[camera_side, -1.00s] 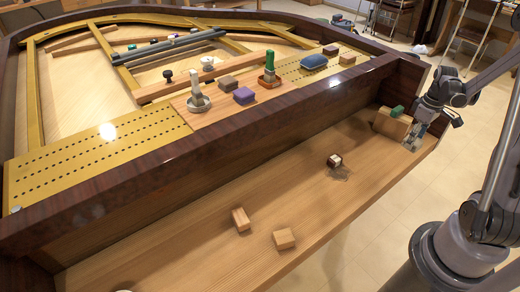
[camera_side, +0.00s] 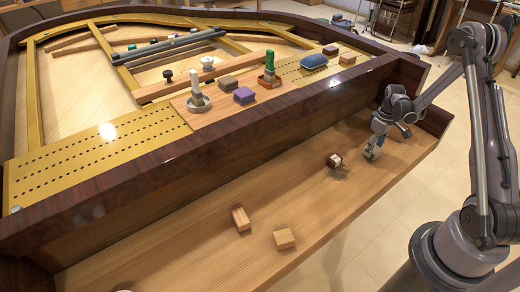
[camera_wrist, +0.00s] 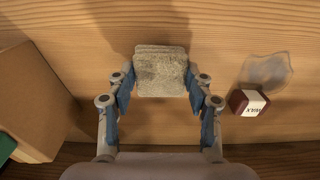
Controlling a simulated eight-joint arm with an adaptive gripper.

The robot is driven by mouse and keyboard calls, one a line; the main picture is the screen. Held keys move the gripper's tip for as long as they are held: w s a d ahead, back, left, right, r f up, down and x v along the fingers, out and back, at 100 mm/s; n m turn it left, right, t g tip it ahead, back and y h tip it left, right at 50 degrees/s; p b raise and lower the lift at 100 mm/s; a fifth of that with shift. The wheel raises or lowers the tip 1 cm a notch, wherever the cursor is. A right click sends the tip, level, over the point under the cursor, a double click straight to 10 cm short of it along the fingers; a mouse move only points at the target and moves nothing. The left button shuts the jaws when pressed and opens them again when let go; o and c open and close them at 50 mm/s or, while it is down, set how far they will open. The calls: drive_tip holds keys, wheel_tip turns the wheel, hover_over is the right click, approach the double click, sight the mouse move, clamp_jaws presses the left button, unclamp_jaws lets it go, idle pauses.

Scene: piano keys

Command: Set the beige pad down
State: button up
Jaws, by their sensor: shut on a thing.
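The beige pad (camera_wrist: 160,72) is a fuzzy, rounded square in the wrist view, between the blue-lined fingers of my gripper (camera_wrist: 158,88). The gripper is shut on it from both sides. In the side view my gripper (camera_side: 371,152) points down low over the right part of the wooden shelf (camera_side: 190,240), to the right of a small dark red and white block (camera_side: 334,160). The pad is too small or hidden to make out there. Whether its underside touches the shelf cannot be told.
The red and white block (camera_wrist: 247,102) lies right of the pad in the wrist view, beside a clear flat piece (camera_wrist: 265,70). A large wooden block (camera_wrist: 35,100) with a green item (camera_wrist: 5,147) is at left. Two small wooden blocks lie farther left on the shelf, with bare wood between.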

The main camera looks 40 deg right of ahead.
drive_tip(key=shift+f, duration=0.45)
drive_tip(key=shift+f, duration=0.15)
drive_tip(key=o, duration=1.1)
wheel_tip(320, 180, up, 12)
drive_tip(key=w+a+r+t, duration=0.2)
drive_tip(key=a+r, duration=0.6)
drive_tip(key=a, duration=0.1)
drive_tip(key=s+a+r+t, duration=0.1)
drive_tip(key=s+a+r, duration=0.1)
drive_tip(key=a, duration=0.5)
drive_tip(key=s+a+r+t, duration=0.2)
drive_tip(key=s+a, duration=0.1)
drive_tip(key=a, duration=0.4)
drive_tip(key=s+a+r+t, duration=0.2)
drive_tip(key=s+a+r, duration=0.1)
drive_tip(key=a, duration=0.5)
drive_tip(key=shift+s+r, duration=0.1)
drive_tip(key=shift+s, duration=0.25)
